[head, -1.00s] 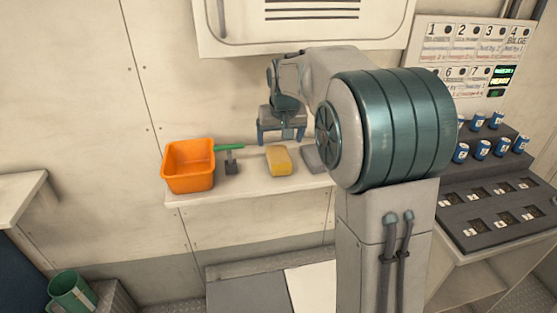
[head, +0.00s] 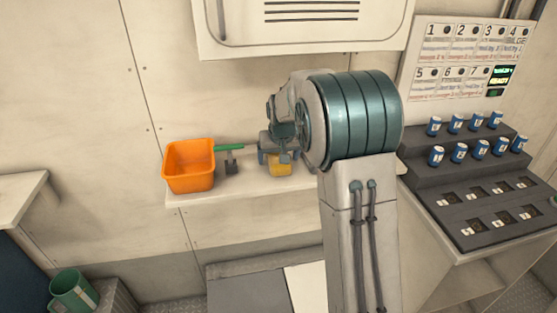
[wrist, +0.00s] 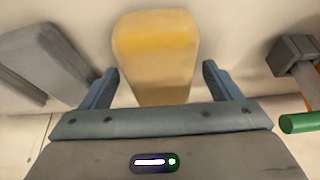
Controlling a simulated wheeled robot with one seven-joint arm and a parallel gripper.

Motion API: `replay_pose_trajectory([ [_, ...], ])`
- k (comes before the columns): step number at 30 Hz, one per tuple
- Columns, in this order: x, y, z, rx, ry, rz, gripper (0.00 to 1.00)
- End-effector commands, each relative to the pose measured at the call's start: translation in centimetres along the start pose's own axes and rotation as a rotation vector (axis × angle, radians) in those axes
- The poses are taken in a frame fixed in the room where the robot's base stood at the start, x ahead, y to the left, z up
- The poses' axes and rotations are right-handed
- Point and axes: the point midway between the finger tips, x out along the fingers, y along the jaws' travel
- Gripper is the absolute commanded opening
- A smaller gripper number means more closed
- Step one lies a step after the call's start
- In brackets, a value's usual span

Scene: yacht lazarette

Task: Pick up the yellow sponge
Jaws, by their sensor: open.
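The yellow sponge (head: 279,169) lies on the pale shelf, partly hidden behind my gripper in the head view. In the wrist view the sponge (wrist: 155,50) stands out ahead of my gripper, roughly centred between the two fingers. My gripper (wrist: 158,85) is open, with one finger on each side of the near end of the sponge. A gap shows between each finger and the sponge. In the head view my gripper (head: 277,157) is low over the shelf at the sponge.
An orange bin (head: 189,168) stands at the shelf's left end. A green-handled scraper (head: 231,160) lies between bin and sponge. A grey block (wrist: 45,60) lies on the sponge's other side. Blue cans (head: 460,151) stand on a stepped rack at right. The shelf (head: 225,190) has a front edge.

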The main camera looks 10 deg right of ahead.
Motion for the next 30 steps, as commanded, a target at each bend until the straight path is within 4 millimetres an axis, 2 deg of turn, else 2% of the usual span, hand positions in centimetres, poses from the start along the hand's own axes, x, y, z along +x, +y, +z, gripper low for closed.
replay_pose_trajectory([
  [23, 0.41, -0.01, 0.18, 0.0, 0.0, 0.0, 0.85],
  [24, 0.41, -0.01, 0.18, 0.0, 0.0, 0.0, 0.79],
  [28, 0.41, -0.01, 0.18, 0.0, 0.0, 0.0, 0.43],
  [29, 0.41, -0.02, 0.18, 0.0, 0.0, 0.0, 0.37],
  [30, 0.42, -0.02, 0.19, 0.0, 0.0, 0.0, 0.37],
])
